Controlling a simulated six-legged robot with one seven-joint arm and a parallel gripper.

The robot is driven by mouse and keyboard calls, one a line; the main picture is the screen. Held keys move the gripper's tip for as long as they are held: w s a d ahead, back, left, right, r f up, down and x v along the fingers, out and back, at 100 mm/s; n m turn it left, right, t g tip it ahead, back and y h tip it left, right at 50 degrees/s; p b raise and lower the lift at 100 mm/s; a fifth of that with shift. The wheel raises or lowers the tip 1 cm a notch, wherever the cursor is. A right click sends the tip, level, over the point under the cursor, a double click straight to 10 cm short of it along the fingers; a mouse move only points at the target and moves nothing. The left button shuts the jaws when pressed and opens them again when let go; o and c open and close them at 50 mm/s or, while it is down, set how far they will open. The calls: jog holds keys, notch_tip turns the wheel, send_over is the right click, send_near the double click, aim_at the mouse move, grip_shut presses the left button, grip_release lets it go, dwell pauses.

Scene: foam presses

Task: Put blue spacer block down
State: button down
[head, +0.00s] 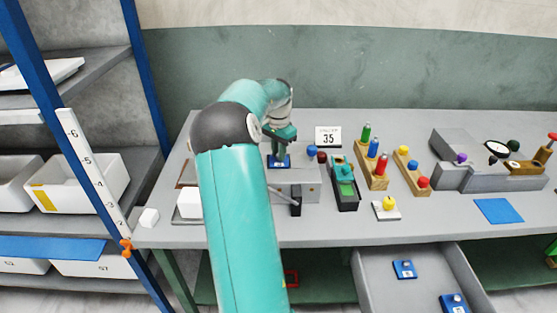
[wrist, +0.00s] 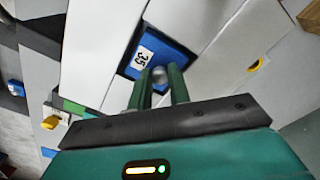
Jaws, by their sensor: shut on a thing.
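The blue spacer block (head: 279,161) is at the top of a grey box-like fixture (head: 310,188) on the bench. In the wrist view the block (wrist: 168,44) carries a white label reading 35 and a round grey knob. My gripper (head: 279,146) is above the block, with its green fingers (wrist: 159,80) shut on the knob. The block sits between light grey surfaces in the wrist view. I cannot tell whether its underside touches the fixture.
A sign reading 35 (head: 328,137) stands behind. Right of the fixture are a green-and-black device (head: 344,183), wooden peg stands (head: 372,178) and a grey machine (head: 458,172). An open drawer (head: 376,280) below holds blue blocks (head: 404,269). A blue mat (head: 498,211) lies at right.

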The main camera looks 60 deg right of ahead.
jog(key=shift+f, duration=1.65)
jog(key=c, duration=1.6)
grip_release()
jog(key=shift+f, duration=0.15)
notch_tip(320, 180, up, 11)
jog(key=shift+r, duration=0.65)
